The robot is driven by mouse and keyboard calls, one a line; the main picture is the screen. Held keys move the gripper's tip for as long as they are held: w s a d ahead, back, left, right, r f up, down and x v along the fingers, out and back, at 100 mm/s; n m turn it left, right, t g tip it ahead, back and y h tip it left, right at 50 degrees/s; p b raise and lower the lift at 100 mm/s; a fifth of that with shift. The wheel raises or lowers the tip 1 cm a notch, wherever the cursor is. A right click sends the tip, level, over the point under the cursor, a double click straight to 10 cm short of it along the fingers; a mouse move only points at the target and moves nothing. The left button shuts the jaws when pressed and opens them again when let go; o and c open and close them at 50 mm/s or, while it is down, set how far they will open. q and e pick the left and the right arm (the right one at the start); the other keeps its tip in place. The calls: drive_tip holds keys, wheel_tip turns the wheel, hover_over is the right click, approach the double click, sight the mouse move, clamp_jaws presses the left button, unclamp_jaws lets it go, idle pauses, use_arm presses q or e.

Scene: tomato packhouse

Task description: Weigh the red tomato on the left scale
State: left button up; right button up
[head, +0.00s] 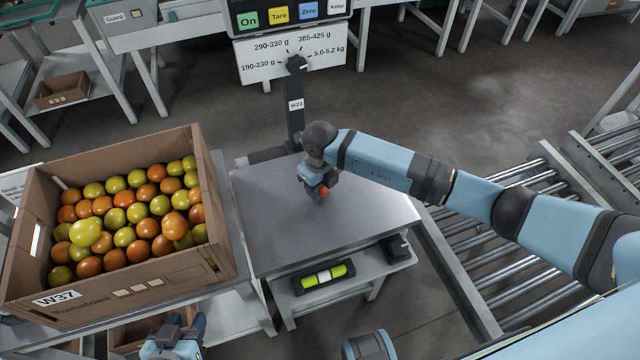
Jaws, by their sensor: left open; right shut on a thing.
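The red tomato (323,192) is small in the head view and partly hidden by my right gripper (320,188). That gripper is shut on it over the middle of a bare metal scale platform (275,240). I cannot tell whether the tomato touches the plate. The scale has a dark post (295,125) labelled W23 and a panel with On, Tare, Zero and Keep buttons (290,14). No second scale shows whole, so I cannot confirm this is the left one. My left gripper (183,328) is open and empty at the bottom edge, below the crate.
A cardboard crate (130,290) labelled W37, full of orange and yellow-green tomatoes, stands left of the platform. A dial plate (262,70) with weight ranges is on the post. A spirit level (323,277) lies on a shelf below. A roller conveyor (510,270) runs at right.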

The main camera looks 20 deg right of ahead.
drive_tip(key=shift+f, duration=0.35)
drive_tip(key=o, duration=0.8)
drive_tip(key=shift+c, duration=0.2)
drive_tip(key=c, duration=0.3)
drive_tip(key=shift+r+p, duration=2.4)
drive_tip(key=shift+r, duration=1.2)
drive_tip(key=shift+f, duration=0.1)
